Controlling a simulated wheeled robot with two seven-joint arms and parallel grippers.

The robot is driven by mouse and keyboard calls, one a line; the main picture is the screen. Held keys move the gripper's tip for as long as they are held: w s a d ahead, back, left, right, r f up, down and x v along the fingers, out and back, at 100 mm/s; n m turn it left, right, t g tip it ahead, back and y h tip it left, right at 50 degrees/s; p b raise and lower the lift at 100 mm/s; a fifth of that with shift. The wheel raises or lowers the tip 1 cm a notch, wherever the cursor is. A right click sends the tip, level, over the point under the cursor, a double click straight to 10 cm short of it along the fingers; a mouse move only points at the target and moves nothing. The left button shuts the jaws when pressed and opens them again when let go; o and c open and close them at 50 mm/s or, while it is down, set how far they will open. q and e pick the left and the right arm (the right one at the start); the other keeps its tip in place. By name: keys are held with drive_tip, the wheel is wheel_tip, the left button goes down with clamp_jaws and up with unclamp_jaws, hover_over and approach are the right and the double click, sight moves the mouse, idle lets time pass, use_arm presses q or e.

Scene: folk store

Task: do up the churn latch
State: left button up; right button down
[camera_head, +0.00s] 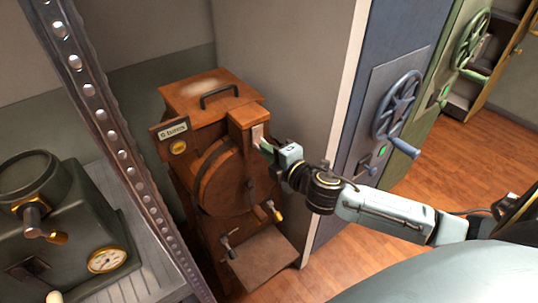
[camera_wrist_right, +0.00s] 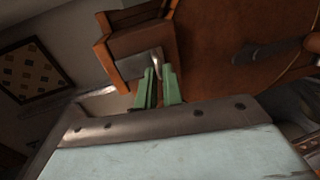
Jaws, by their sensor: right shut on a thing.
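The wooden churn (camera_head: 215,150) stands against the wall in the middle of the head view, with a round drum face and a lid with a dark handle on top. The churn latch (camera_head: 257,132) is a small metal piece on the wooden block at the churn's upper right. In the right wrist view the metal latch (camera_wrist_right: 155,62) shows on the block, by the green fingertips. My right gripper (camera_head: 266,146) is at the latch, its fingers (camera_wrist_right: 158,75) close together and shut on the latch's end. The exact grip is partly hidden. My left gripper is not in view.
A perforated metal post (camera_head: 108,125) and a dark green machine with a gauge (camera_head: 106,260) stand at the left. Blue and green panels with handwheels (camera_head: 397,105) stand at the right. A sloping wooden board (camera_head: 262,258) juts out below the drum. Wooden floor (camera_head: 435,165) is clear at right.

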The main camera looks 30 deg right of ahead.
drive_tip(key=shift+f, duration=0.15)
drive_tip(key=c, duration=1.5)
unclamp_jaws()
drive_tip(key=shift+c, duration=0.2)
drive_tip(key=s+d+r, duration=0.1)
drive_tip(key=s+r, duration=0.1)
drive_tip(key=s, duration=1.1)
drive_tip(key=shift+r, duration=0.25)
